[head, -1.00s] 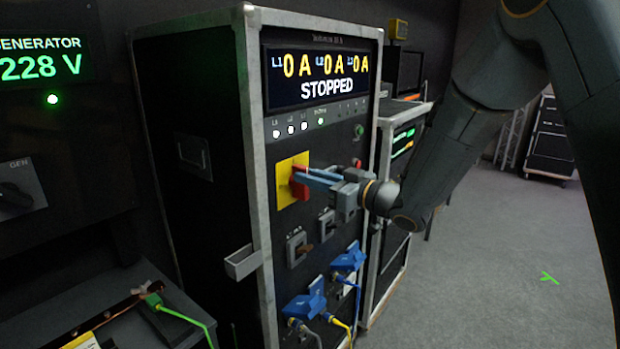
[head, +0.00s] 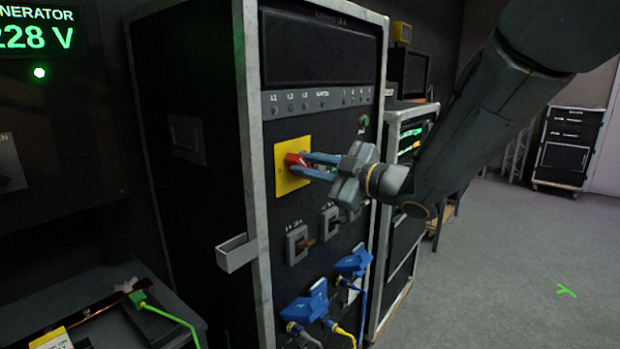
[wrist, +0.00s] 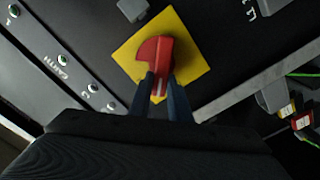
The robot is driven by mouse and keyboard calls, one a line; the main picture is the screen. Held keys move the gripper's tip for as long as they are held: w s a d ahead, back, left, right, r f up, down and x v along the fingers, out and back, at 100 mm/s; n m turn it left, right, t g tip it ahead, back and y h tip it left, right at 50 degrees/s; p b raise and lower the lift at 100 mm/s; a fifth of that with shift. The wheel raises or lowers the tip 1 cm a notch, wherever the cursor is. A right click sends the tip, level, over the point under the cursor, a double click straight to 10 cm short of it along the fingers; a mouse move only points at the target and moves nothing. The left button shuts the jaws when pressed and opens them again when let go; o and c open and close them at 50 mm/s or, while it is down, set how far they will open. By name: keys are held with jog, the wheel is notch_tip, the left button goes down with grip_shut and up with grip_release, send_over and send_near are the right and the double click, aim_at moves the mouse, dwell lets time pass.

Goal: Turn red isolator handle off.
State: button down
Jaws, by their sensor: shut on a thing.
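The red isolator handle (head: 294,161) sits on a yellow square plate (head: 284,184) on the front of the black rack. My gripper (head: 312,165) reaches it from the right, its two blue fingers shut on the handle. In the wrist view the red handle (wrist: 154,55) shows in front of its yellow plate (wrist: 190,50), with the dark fingers (wrist: 160,92) on either side of its narrow end. The wrist is rolled, so the plate looks like a diamond there. The display (head: 318,50) above the handle is dark, and the lamps under it are unlit.
Below are breakers (head: 298,245) and blue plugs (head: 306,305) with cables. A metal bracket (head: 237,252) juts from the rack's left edge. A generator panel (head: 38,42) reading 228 V is at left. Open grey floor (head: 500,270) lies at right.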

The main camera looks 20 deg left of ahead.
jog(key=n+b, duration=0.3)
jog(key=b, duration=0.1)
jog(key=f+n+b, duration=0.1)
jog(key=n+b, duration=0.2)
jog(key=b, duration=0.1)
jog(key=n+b, duration=0.3)
jog(key=b, duration=0.1)
jog(key=shift+s+a+f, duration=0.15)
jog(key=shift+s+f, duration=0.15)
jog(key=shift+f, duration=0.05)
jog(key=c, duration=1.6)
grip_release()
jog(key=shift+c, duration=0.2)
jog(key=v, duration=0.8)
jog(key=shift+b, duration=0.3)
